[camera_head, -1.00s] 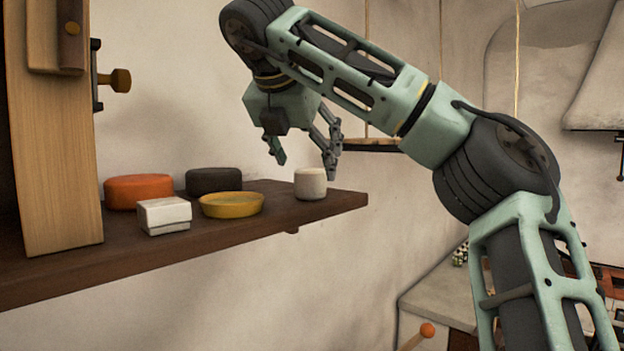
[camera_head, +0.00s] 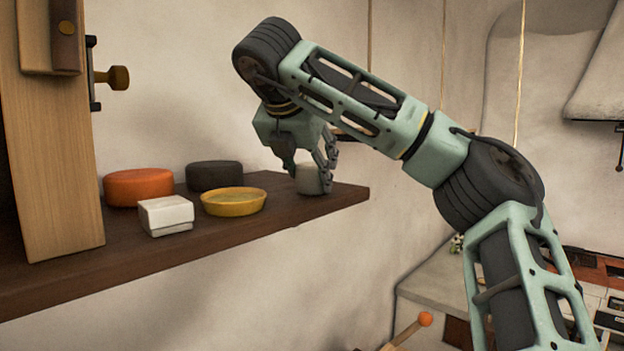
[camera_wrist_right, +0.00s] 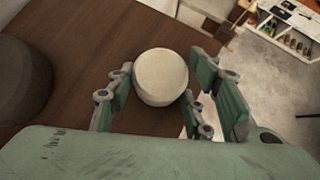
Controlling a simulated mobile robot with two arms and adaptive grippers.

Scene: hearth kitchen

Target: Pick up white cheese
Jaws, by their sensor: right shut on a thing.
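The white cheese (camera_head: 314,183), a small pale cylinder, stands upright near the right end of the dark wooden shelf (camera_head: 240,227). My right gripper (camera_head: 308,176) reaches down over it from above and is shut on it. In the right wrist view the cheese (camera_wrist_right: 160,75) sits between the green finger pads, its round top showing. The fingers hide part of its side in the head view. The cheese appears to rest on the shelf. My left gripper is not in view.
On the shelf to the left are a yellow dish (camera_head: 233,202), a white square box (camera_head: 166,216), an orange round (camera_head: 138,187) and a dark round (camera_head: 214,176). A wooden panel (camera_head: 55,140) stands at the far left. The shelf's right edge is close to the cheese.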

